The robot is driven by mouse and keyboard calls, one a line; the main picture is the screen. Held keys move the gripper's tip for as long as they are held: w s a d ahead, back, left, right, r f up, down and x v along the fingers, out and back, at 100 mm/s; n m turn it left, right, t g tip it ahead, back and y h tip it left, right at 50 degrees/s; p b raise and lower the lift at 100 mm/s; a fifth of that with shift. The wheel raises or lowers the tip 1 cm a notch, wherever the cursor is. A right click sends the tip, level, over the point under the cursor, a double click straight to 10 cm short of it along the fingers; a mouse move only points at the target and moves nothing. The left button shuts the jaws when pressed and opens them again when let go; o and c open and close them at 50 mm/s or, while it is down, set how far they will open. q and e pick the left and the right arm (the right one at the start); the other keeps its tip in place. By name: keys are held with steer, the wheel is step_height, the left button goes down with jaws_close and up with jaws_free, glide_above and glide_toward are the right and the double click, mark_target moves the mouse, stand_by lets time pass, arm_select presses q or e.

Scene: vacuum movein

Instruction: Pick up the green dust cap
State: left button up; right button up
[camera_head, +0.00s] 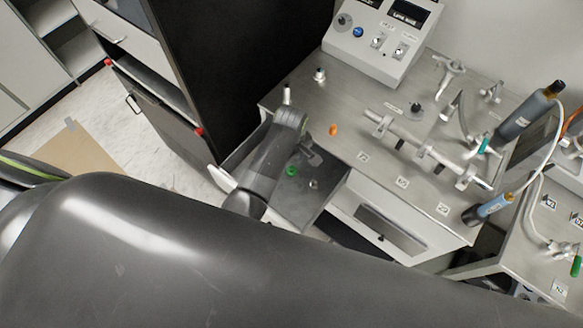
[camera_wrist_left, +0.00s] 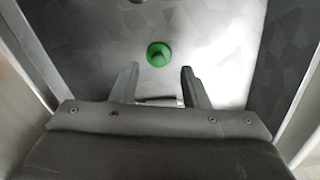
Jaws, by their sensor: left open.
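The green dust cap (camera_head: 291,170) lies on the floor of an open drawer (camera_head: 328,205) under the bench top. In the left wrist view the cap (camera_wrist_left: 159,54) shows as a small green disc, ahead of and roughly between my fingers. My left gripper (camera_wrist_left: 157,84) is open and empty there, its two fingers apart. In the head view my left gripper (camera_head: 308,152) reaches down into the drawer beside the cap, partly hidden by its own wrist. My right gripper is not seen.
The drawer walls (camera_wrist_left: 27,50) stand close on both sides of my gripper. A small grey piece (camera_head: 314,184) lies in the drawer near the cap. An orange cap (camera_head: 333,129) and a pipe assembly (camera_head: 425,150) are on the bench top (camera_head: 345,100). A dark cabinet (camera_head: 235,70) stands behind left.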

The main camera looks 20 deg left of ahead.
mark_target(291, 168)
arm_select(q)
steer(key=shift+w+f, duration=0.1)
steer(key=shift+f, duration=1.7)
jaws_close()
